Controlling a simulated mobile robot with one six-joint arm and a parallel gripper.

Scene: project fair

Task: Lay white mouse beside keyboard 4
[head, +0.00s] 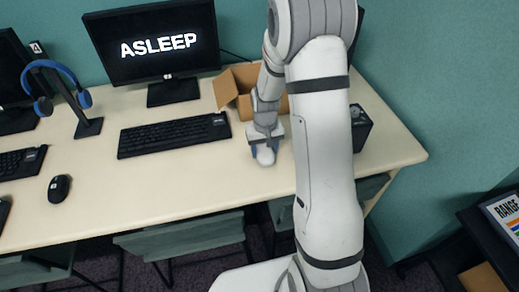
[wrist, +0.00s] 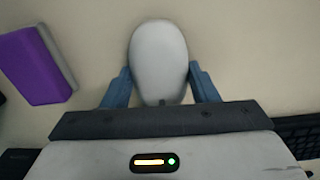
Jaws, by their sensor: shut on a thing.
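The white mouse (head: 265,156) is at the desk surface, a short way right of the black keyboard (head: 172,135) in front of the ASLEEP monitor. My gripper (head: 264,144) is shut on it. In the wrist view the white mouse (wrist: 158,58) sits between the two blue fingers of my gripper (wrist: 160,82), its rear hidden by the gripper body. I cannot tell whether it touches the desk. Part of a keyboard (wrist: 300,132) shows at the right edge of the wrist view. The keyboard's label is too small to read.
An open cardboard box (head: 240,86) stands behind my gripper. A dark container (head: 361,128) is right of my arm. A purple block (wrist: 32,58) lies at left in the wrist view. A black mouse (head: 59,188), another keyboard (head: 20,162) and a headphone stand (head: 88,127) are at left.

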